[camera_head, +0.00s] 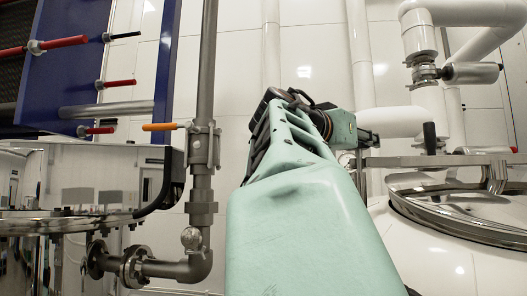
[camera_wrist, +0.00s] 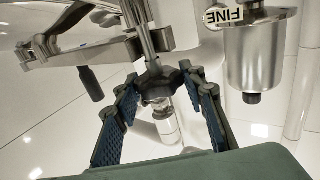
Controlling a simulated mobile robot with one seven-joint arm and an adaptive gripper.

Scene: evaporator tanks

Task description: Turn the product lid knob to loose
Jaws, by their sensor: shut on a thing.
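In the wrist view, a dark lobed knob (camera_wrist: 158,80) sits on a steel rod between my two fingers. My gripper (camera_wrist: 163,88) is shut on the knob, with one blue-padded finger on each side. The finger tips reach the knob's lobes; the exact contact points are hard to make out. In the head view, my green arm reaches toward the tank lid (camera_head: 455,205) at the right. The arm hides the knob there. The knob's turn angle cannot be told.
A steel bar with a black handle (camera_wrist: 90,83) is close at the left in the wrist view. A steel cylinder (camera_wrist: 262,55) by a "FINE" label stands at the right. In the head view, a vertical pipe with an orange-handled valve (camera_head: 203,145) stands left of my arm.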

